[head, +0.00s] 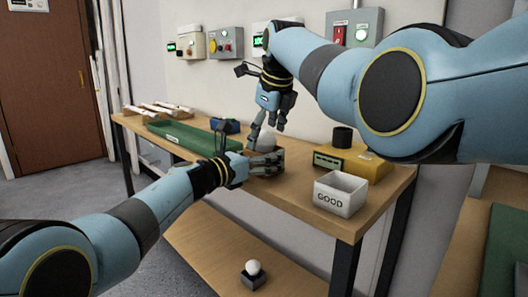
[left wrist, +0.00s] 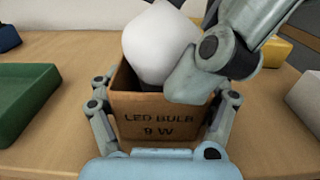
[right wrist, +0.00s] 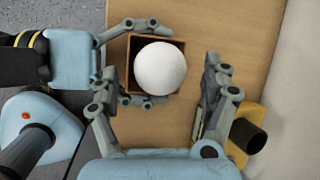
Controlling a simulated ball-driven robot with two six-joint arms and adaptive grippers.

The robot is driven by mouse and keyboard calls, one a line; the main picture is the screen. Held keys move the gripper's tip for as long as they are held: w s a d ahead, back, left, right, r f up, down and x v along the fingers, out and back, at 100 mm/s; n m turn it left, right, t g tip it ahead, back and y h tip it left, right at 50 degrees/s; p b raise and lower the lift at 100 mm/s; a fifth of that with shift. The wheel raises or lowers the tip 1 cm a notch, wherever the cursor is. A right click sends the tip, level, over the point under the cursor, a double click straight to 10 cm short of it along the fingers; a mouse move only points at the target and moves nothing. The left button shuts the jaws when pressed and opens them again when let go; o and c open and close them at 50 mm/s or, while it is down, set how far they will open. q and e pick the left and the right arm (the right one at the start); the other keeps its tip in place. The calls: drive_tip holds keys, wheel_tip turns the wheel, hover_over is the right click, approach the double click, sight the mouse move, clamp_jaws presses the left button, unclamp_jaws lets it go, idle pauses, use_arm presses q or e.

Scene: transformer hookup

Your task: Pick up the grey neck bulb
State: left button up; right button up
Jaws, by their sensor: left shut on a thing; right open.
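A white round bulb (right wrist: 160,68) sits in an open brown box (left wrist: 150,122) marked "LED BULB 9 W"; its neck is hidden inside, so I cannot tell its colour. My left gripper (left wrist: 162,92) is shut on the box, one finger on each side; in the head view the left gripper (head: 268,163) hides most of the box. My right gripper (right wrist: 160,75) is open above the box. The bulb lies between its fingers, nearer the left one in the right wrist view. In the left wrist view one right finger overlaps the bulb's right side.
A white bin marked GOOD (head: 339,194) and a yellow tester (head: 352,163) with a black cylinder stand at right. A green tray (head: 180,137) and a blue object (head: 226,126) lie left. Another white bulb (head: 253,267) stands in a dark holder on the lower shelf.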

drive_tip(key=shift+w+a+f, duration=0.1)
drive_tip(key=shift+w+f, duration=0.05)
drive_tip(key=shift+f, duration=0.2)
drive_tip(key=shift+c, duration=0.2)
drive_tip(key=c, duration=1.2)
wheel_tip(320, 180, up, 10)
drive_tip(key=shift+r, duration=0.1)
drive_tip(key=shift+c, duration=0.2)
use_arm(q)
drive_tip(key=o, duration=1.2)
drive_tip(key=shift+c, duration=0.2)
